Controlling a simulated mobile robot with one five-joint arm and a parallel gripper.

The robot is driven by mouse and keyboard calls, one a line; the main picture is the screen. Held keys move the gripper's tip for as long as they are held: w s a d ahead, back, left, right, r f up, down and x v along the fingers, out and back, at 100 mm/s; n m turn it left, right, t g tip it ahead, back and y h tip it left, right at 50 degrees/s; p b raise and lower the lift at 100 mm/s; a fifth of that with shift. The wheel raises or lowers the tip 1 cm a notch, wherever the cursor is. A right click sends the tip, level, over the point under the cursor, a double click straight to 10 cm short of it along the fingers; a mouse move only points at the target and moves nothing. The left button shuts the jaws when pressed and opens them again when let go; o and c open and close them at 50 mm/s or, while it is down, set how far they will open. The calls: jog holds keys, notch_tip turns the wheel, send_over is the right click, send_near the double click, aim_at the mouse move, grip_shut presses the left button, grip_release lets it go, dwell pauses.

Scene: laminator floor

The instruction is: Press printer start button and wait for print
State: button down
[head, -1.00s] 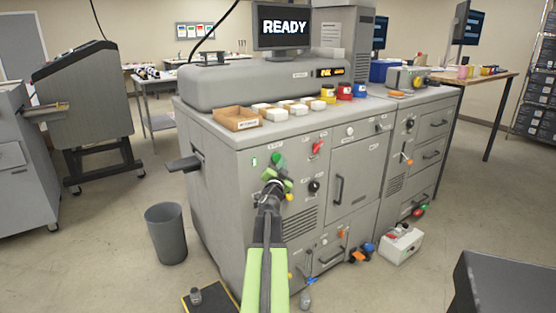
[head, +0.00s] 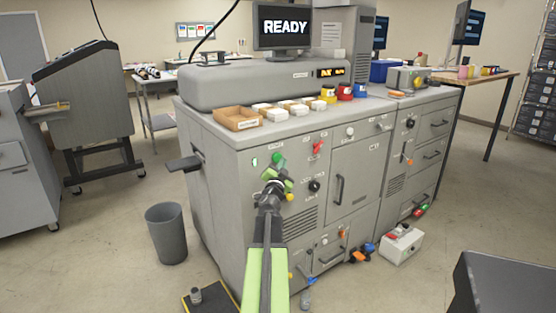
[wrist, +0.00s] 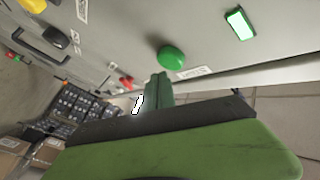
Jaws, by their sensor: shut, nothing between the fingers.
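The printer (head: 225,165) is a big grey cabinet, and its monitor (head: 283,27) reads READY. A round green button (head: 278,159) sits on its upper front panel; it also shows in the wrist view (wrist: 171,57). A lit green rectangular lamp (head: 254,161) is left of the button in the head view and right of it in the wrist view (wrist: 240,24). My gripper (head: 278,174) is shut and empty, just below the green button in the head view. Its closed fingertips (wrist: 159,80) point at the panel close to the button. I cannot tell whether they touch it.
A red knob (head: 318,146) and a black knob (head: 314,186) are right of my gripper. A cardboard tray (head: 237,124), white blocks and ink jars stand on the printer top. A grey bin (head: 165,236) and a white box (head: 402,245) stand on the floor nearby.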

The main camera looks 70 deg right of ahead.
dwell(0.4)
jog(key=shift+w+d, duration=0.25)
jog(key=shift+w, duration=0.1)
jog(key=shift+w+d, duration=0.35)
jog(key=shift+w, duration=0.1)
dwell(0.7)
dwell(0.3)
jog(key=shift+s+a, duration=0.6)
jog(key=shift+s, duration=0.15)
jog(key=s+a, duration=0.1)
jog(key=s, duration=0.2)
jog(key=s+a, duration=0.1)
jog(key=shift+s+a, duration=0.15)
jog(key=shift+a, duration=0.2)
dwell(0.6)
